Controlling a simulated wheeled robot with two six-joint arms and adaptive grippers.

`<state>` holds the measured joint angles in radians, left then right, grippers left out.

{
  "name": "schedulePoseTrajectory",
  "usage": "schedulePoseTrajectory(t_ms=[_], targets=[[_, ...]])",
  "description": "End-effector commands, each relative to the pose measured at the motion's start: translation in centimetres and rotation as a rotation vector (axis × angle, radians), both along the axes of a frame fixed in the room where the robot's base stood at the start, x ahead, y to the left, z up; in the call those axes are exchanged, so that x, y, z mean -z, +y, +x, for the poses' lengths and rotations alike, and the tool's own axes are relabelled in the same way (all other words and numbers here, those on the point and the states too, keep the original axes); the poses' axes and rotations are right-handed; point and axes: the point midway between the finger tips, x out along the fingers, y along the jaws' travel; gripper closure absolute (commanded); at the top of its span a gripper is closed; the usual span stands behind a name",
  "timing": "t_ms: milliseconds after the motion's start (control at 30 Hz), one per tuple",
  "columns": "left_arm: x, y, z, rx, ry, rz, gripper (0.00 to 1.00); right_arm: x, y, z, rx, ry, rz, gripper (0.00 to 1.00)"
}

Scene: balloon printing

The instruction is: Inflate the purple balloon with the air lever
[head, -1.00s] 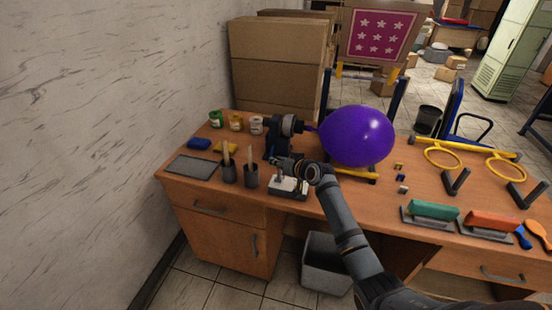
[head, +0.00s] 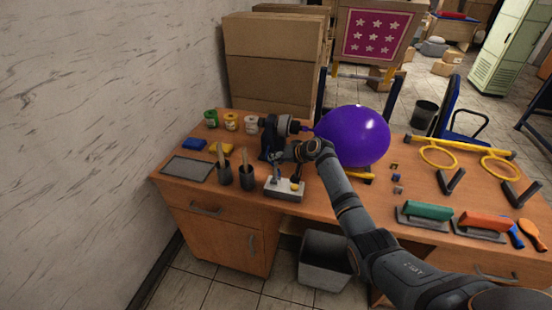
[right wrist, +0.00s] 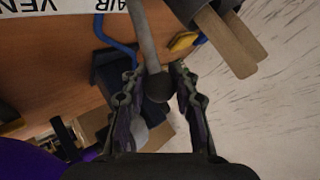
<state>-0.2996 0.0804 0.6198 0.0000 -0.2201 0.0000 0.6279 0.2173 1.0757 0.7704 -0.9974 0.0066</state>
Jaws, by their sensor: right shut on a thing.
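The purple balloon (head: 352,136) is round and swollen, fitted on the nozzle of a dark inflating machine (head: 270,138) on the desk. A pale control box (head: 284,190) stands in front of the machine. My right gripper (head: 276,160) is above this box, left of the balloon. In the right wrist view, my right gripper (right wrist: 155,88) is shut on the air lever (right wrist: 147,40), a grey rod with a dark round knob between the fingers. The white label beside it reads "AIR" and "VEN", cut off by the picture's edge. My left gripper is out of view.
Two dark cups (head: 225,174) with wooden handles stand left of the box. Paint jars (head: 231,122) are at the back left. Yellow rings (head: 437,156) and a green-topped tool (head: 428,211) lie to the right. A grey bin (head: 325,258) stands below the desk.

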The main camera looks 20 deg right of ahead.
Motion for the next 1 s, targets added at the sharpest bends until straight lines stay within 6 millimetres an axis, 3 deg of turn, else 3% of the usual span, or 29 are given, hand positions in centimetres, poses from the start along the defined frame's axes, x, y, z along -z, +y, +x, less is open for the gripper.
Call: schedulePoseTrajectory(t_ms=[233,267,433,767,1000], targets=[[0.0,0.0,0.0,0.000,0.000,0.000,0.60,-0.1,-0.2,0.1,0.003,-0.003,-0.005,1.00],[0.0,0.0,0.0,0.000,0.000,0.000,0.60,-0.1,-0.2,0.1,0.003,-0.003,-0.005,0.72],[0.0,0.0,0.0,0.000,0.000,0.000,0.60,-0.1,-0.2,0.0,0.002,-0.003,-0.004,0.49],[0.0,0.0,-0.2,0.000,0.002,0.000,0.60,-0.2,-0.2,-0.1,0.001,-0.003,-0.002,0.48],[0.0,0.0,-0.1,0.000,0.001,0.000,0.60,-2.4,-1.9,-2.6,0.001,-0.005,-0.008,0.48]])
